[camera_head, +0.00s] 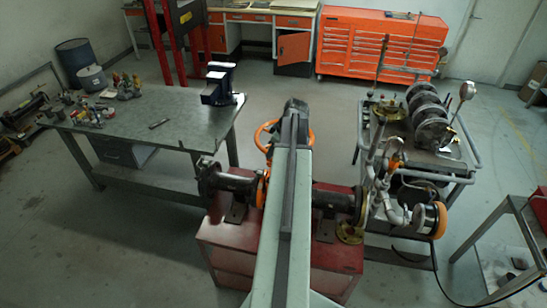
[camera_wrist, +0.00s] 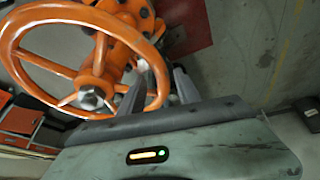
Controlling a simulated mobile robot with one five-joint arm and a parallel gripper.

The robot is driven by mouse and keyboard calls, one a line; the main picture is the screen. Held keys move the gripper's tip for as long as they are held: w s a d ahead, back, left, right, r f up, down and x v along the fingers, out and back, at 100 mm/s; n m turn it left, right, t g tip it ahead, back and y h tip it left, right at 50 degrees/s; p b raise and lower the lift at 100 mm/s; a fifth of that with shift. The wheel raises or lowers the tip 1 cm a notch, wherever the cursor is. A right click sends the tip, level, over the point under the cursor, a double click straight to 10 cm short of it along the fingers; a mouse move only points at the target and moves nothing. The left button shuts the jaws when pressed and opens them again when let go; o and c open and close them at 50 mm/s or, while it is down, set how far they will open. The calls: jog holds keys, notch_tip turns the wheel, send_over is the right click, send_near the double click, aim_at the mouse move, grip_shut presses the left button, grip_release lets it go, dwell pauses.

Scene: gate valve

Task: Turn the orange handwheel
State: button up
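The orange handwheel (camera_wrist: 78,13) fills the left of the wrist view, with its spokes and a nut at its hub showing. In the head view the handwheel (camera_head: 262,132) is partly hidden behind my arm, on a dark pipe valve. My gripper (camera_wrist: 162,72) is open in the wrist view. One dark finger lies across the inside of the wheel and the other lies outside, with the right part of the rim appearing between them. I cannot tell whether either finger touches the rim. In the head view the fingers are hidden by my arm.
The valve's pipe (camera_head: 334,201) rests on a red cabinet (camera_head: 225,247). A workbench (camera_head: 185,108) with a vise stands at left. A cart (camera_head: 440,168) loaded with fittings stands close at right. An orange tool chest (camera_head: 375,45) is at the back. Floor is clear at front left.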

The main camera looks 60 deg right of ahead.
jog(key=shift+w+f, duration=0.15)
jog(key=shift+f, duration=0.1)
grip_shut()
dwell(1.3)
